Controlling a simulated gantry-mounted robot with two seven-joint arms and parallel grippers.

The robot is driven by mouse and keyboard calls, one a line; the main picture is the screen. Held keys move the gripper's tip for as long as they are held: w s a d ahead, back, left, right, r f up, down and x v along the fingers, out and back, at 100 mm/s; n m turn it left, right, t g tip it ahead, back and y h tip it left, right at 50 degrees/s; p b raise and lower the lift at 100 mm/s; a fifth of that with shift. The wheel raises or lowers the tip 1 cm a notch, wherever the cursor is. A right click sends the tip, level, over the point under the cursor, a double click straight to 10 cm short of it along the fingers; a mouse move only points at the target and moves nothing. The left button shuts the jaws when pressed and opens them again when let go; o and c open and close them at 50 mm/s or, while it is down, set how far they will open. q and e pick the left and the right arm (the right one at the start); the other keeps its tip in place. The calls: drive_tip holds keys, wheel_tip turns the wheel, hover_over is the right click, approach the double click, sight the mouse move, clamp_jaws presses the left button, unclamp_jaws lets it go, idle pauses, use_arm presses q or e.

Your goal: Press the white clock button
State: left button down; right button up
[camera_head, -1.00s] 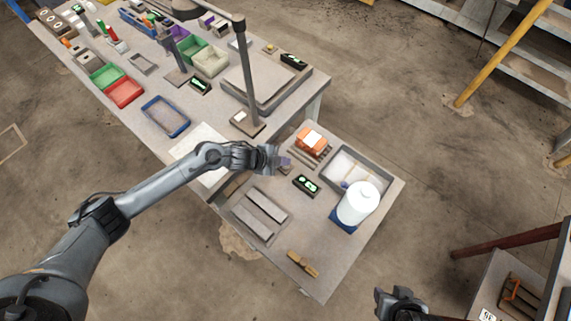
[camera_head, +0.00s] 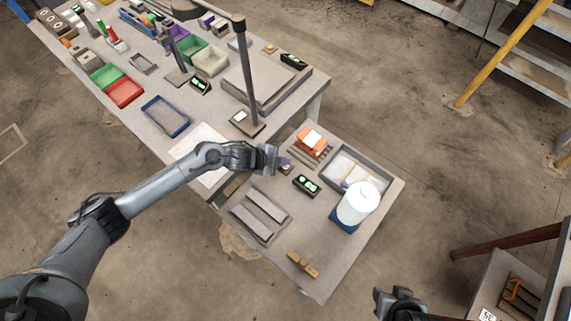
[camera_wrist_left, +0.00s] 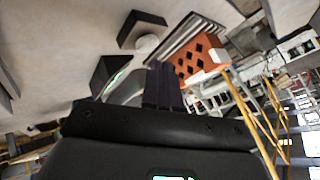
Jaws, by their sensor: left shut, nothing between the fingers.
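A black clock (camera_head: 306,184) with a green lit display lies on the small table. It shows in part in the left wrist view (camera_wrist_left: 112,74). Beside it is a dark angular base with a pale round button (camera_wrist_left: 147,45) on top, clear in the left wrist view. In the head view my left gripper mostly covers this button. My left gripper (camera_head: 284,162) is shut and empty, its dark fingers (camera_wrist_left: 162,84) pointing at the base. Whether the tips touch the button I cannot tell. My right gripper (camera_head: 400,301) is at the bottom right, away from the table; its jaws are unclear.
An orange brick (camera_head: 312,139) on dark slats stands just behind the button. A grey tray (camera_head: 379,172), a white bottle (camera_head: 358,203) and grey plates (camera_head: 262,210) share the small table. A lamp post (camera_head: 247,80) rises from the long table behind.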

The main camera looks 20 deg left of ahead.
sight(283, 167)
use_arm(q)
drive_tip(key=shift+f, duration=0.15)
drive_tip(key=shift+f, duration=0.25)
drive_tip(key=shift+f+b, duration=0.35)
drive_tip(key=shift+f, duration=0.05)
idle(0.8)
idle(0.3)
drive_tip(key=shift+r+p, duration=0.8)
drive_tip(key=shift+p, duration=0.05)
drive_tip(key=shift+r, duration=0.1)
wheel_tip(283, 167, up, 5)
drive_tip(key=p, duration=0.4)
drive_tip(key=shift+p, duration=0.4)
